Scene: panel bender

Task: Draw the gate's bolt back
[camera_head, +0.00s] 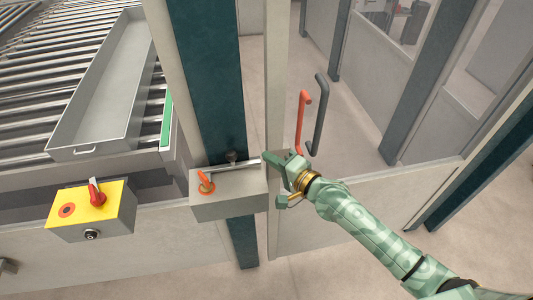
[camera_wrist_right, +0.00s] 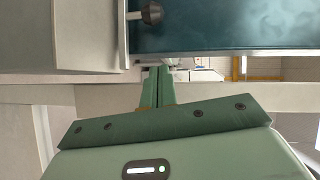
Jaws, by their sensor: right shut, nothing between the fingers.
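A grey latch box (camera_head: 228,205) is fixed on the dark teal post (camera_head: 207,80), with an orange-red turn knob (camera_head: 205,184) on it. A bright metal bar, the bolt (camera_head: 243,163), lies along its top towards the gate's pale upright (camera_head: 277,70). A small black knob (camera_head: 232,156) stands by the bar; a black knob also shows in the right wrist view (camera_wrist_right: 152,13). My right gripper (camera_head: 266,158) is shut and empty at the bar's right end, in front of the upright. Its green fingers (camera_wrist_right: 157,88) are together; contact with the bar cannot be told. My left gripper is out of view.
A red handle (camera_head: 301,122) and a dark grey handle (camera_head: 318,110) stand just beyond my right gripper. A yellow-topped switch box (camera_head: 87,210) with a red switch is at left. A long grey tray (camera_head: 105,85) lies on the roller conveyor (camera_head: 35,75). Floor shows beyond the gate.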

